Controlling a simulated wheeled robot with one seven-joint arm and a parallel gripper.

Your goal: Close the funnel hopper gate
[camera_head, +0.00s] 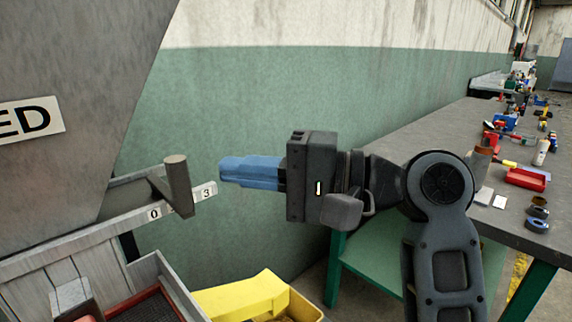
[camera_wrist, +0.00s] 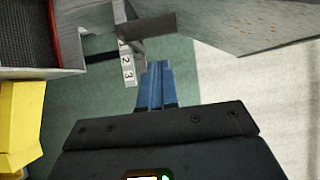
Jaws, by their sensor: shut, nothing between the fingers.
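The grey metal funnel hopper (camera_head: 75,90) fills the upper left of the head view, with a sign ending in "ED". Below it, a gate slide with a grey upright handle (camera_head: 178,185) sits on a pale rail marked with numbers (camera_head: 208,190), where 0 and 3 show. In the wrist view the handle (camera_wrist: 148,25) and the number strip (camera_wrist: 127,65) are ahead and to the left of my fingers. My gripper (camera_head: 222,170) has blue fingers, pressed together and empty. It is just right of the rail's end, apart from the handle.
A yellow bin (camera_head: 245,295) stands below my gripper. A wooden-sided box with a dark red-edged tray (camera_head: 145,305) is at lower left. A long workbench (camera_head: 440,140) with several tools runs along the right. The green wall is behind.

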